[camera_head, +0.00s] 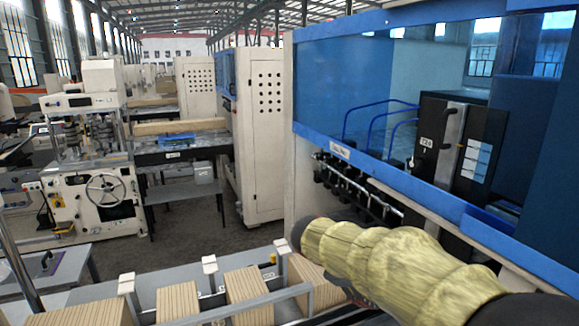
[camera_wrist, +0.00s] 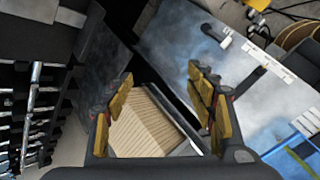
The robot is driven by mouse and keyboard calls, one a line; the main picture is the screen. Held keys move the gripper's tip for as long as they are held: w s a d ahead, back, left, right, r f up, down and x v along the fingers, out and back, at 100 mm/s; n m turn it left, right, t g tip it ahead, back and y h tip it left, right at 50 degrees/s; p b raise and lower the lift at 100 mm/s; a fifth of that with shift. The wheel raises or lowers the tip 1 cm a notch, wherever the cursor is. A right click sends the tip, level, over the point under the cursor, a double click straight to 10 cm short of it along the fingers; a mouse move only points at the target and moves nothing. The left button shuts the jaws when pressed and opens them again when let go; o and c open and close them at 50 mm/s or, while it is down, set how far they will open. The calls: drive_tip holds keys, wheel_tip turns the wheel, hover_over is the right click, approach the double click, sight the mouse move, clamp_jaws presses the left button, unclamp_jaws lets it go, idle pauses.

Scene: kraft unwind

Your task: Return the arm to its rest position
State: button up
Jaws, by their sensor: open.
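My arm, in a yellowish ribbed sleeve (camera_head: 385,258), reaches in from the lower right in the head view and ends in a dark part near the blue and white machine. My gripper's fingers cannot be made out there. In the wrist view my gripper (camera_wrist: 161,78) is open, its two yellow-padded fingers spread wide. Nothing is held between them. A beige ribbed stack (camera_wrist: 148,122) shows beyond and between the fingers, apparently apart from them; its lower part is cut off by my gripper's body.
Several beige ribbed stacks (camera_head: 249,288) stand along a grey rail in front. A large blue and white machine (camera_head: 360,85) with a row of metal fittings (camera_head: 350,190) is close behind my arm. A white cabinet (camera_head: 262,135) stands behind. Open floor (camera_head: 190,233) lies left of it.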

drive_tip(key=s+f+m+t+y+b, duration=0.1)
drive_tip(key=s+f+m+y+b, duration=0.2)
drive_tip(key=s+f+m+b, duration=0.3)
drive_tip(key=s+a+f+m+t+y+b, duration=0.1)
drive_tip(key=s+f+m+y+b, duration=0.3)
drive_tip(key=s+f+b, duration=1)
drive_tip(key=s+m, duration=0.2)
drive_tip(key=s, duration=0.7)
drive_tip(key=shift+a+f, duration=0.2)
drive_tip(key=shift+f, duration=0.15)
